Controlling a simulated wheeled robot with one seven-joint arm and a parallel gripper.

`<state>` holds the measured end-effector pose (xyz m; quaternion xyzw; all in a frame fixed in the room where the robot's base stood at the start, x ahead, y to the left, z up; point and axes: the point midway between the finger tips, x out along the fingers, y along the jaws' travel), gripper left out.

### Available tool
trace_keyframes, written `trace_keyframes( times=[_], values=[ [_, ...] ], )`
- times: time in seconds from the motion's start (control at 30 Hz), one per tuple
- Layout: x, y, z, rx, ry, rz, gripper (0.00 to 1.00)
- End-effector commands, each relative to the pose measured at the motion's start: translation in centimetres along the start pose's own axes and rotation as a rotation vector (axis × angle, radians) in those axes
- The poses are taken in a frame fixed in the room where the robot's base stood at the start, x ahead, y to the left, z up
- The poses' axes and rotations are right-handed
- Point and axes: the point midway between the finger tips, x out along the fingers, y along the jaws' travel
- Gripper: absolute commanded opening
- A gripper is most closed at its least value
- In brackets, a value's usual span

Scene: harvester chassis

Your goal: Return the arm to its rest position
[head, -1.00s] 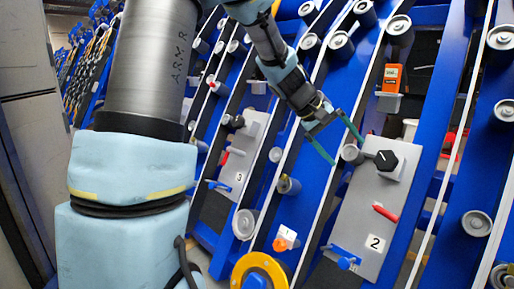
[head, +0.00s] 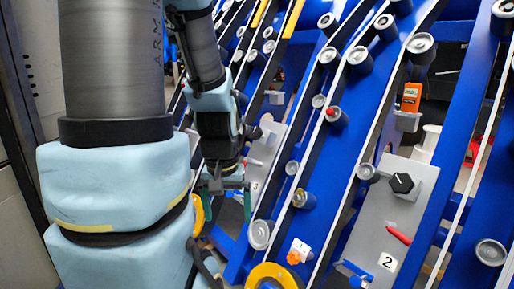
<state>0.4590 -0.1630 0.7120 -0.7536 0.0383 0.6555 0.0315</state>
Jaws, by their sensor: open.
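My gripper (head: 224,204) hangs at the end of my arm, left of the middle in the head view, with its fingers pointing down. Its two green fingers are apart and nothing shows between them. My arm is folded in close beside its own thick grey and light-blue links. The gripper is in front of the blue rack and well to the left of the grey panel marked 2 (head: 366,233).
The panel marked 2 carries a black knob (head: 401,183), a red handle (head: 398,236) and a blue valve (head: 357,272). An orange device (head: 411,97) sits above it. Blue slanted rails with rollers fill the right. A yellow ring (head: 272,274) is low in the middle. A grey cabinet (head: 18,190) stands far left.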

Motion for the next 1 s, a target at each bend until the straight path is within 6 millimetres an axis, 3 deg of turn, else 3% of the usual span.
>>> trace_keyframes(
  times=[0.03, 0.1, 0.6, 0.8, 1.0],
  values=[
    [-2.7, 0.0, -0.4, 0.000, 0.000, 0.000, 1.00],
    [-4.9, 0.0, -0.7, 0.000, 0.000, 0.000, 1.00],
    [-19.7, 0.1, -2.8, 0.001, 0.000, 0.001, 1.00],
    [-22.2, 0.1, -3.1, 0.001, 0.000, 0.001, 1.00],
    [-22.3, 0.1, -3.2, 0.001, 0.000, 0.001, 1.00]
  ],
)
